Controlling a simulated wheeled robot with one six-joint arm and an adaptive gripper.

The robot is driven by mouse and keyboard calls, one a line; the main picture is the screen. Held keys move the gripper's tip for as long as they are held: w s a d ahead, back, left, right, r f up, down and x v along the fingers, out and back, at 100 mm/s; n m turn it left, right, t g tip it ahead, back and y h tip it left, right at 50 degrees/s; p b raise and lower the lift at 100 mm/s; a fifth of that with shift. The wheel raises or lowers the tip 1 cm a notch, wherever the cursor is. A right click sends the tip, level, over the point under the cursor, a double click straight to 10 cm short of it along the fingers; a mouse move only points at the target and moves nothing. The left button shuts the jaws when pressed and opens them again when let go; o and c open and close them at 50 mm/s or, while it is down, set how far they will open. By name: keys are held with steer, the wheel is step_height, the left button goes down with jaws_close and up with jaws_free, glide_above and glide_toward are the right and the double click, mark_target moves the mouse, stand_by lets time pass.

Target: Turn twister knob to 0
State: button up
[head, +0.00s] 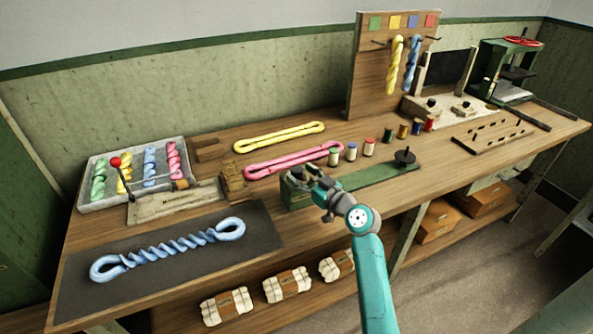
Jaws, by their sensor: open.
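A twister-like device stands at the front middle of the bench. It has a long green base plate (375,177), a green block (293,195) at its left end and a black round-topped post (404,159) at its right end. I cannot tell which part is the twister knob, and no scale or 0 mark is readable. My gripper (312,186) is dark, open and empty. It is at the block's right side in the picture and covers part of it. I cannot tell whether it touches the block.
Pink (292,160) and yellow (279,137) skeins lie behind. Small spools (369,147) stand in a row behind the base plate. A blue twisted skein (168,248) lies on a dark mat (90,290) at left. A red-knobbed lever (116,162) stands by the skein tray (88,207).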

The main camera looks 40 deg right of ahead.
steer(key=shift+w, duration=1.3)
steer(key=shift+c, duration=0.2)
steer(key=c, duration=1.1)
steer(key=shift+d+y, duration=0.1)
steer(key=shift+y, duration=0.2)
steer(key=n+y, duration=0.2)
steer(key=y, duration=0.1)
steer(key=shift+d+n+g+y, duration=0.1)
steer(key=shift+n+g+y, duration=0.2)
steer(key=shift+n+y, duration=0.1)
steer(key=n+g+y, duration=0.2)
steer(key=n+y, duration=0.1)
steer(key=y, duration=0.2)
steer(key=shift+n, duration=0.3)
steer(key=n+g+y, duration=0.5)
steer(key=g+y, duration=0.1)
steer(key=shift+n+g, duration=0.3)
steer(key=shift+n, duration=0.1)
